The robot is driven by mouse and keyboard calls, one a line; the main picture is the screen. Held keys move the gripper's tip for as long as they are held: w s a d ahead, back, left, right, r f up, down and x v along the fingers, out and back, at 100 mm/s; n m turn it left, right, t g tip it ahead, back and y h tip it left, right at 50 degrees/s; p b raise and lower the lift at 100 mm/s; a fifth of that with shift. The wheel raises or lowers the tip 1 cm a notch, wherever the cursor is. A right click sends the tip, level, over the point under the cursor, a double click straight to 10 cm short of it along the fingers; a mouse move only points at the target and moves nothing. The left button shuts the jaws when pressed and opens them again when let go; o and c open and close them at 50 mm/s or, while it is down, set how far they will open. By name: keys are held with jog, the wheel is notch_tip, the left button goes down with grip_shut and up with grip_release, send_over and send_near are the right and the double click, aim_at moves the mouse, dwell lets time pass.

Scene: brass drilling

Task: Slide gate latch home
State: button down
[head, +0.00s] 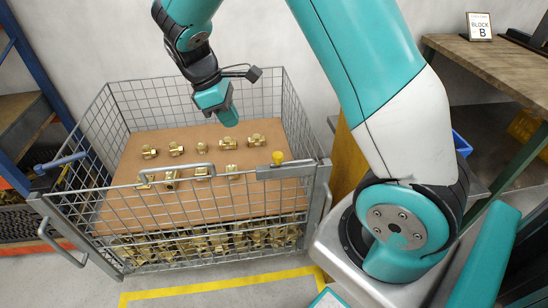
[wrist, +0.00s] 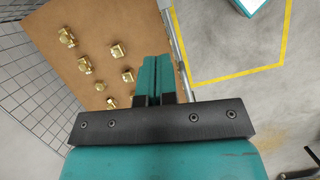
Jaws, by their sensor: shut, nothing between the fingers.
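The gate (head: 215,205) is the wire front panel of a mesh crate, and it stands upright. Its latch has a yellow knob (head: 277,157) on a grey block (head: 284,171) near the right end of the top rail, beside the right corner post (head: 322,175). I cannot tell how far the bolt sits in its seat. My gripper (head: 229,116) is above the crate's inside, higher than and to the left of the knob, apart from everything. Its teal fingers also show in the wrist view (wrist: 154,78), pressed together and empty. The knob cannot be made out in the wrist view.
Brass fittings (head: 228,143) lie in rows on a brown sheet (head: 150,205) inside the crate, with more beneath it. A grey bar handle (head: 176,168) runs along the gate's top. A wooden bench (head: 485,60) stands at right. Yellow floor tape (head: 220,284) runs in front.

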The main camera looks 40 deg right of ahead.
jog(key=shift+f, duration=0.2)
jog(key=x, duration=0.3)
jog(key=s+d+x, duration=0.1)
jog(key=x, duration=0.3)
jog(key=d+r+x, duration=0.1)
jog(key=x, duration=0.2)
jog(key=shift+s+f+b, duration=0.35)
jog(key=shift+s+f, duration=0.05)
jog(key=shift+s+d+f, duration=0.1)
jog(key=shift+s+d, duration=0.35)
jog(key=shift+d, duration=0.1)
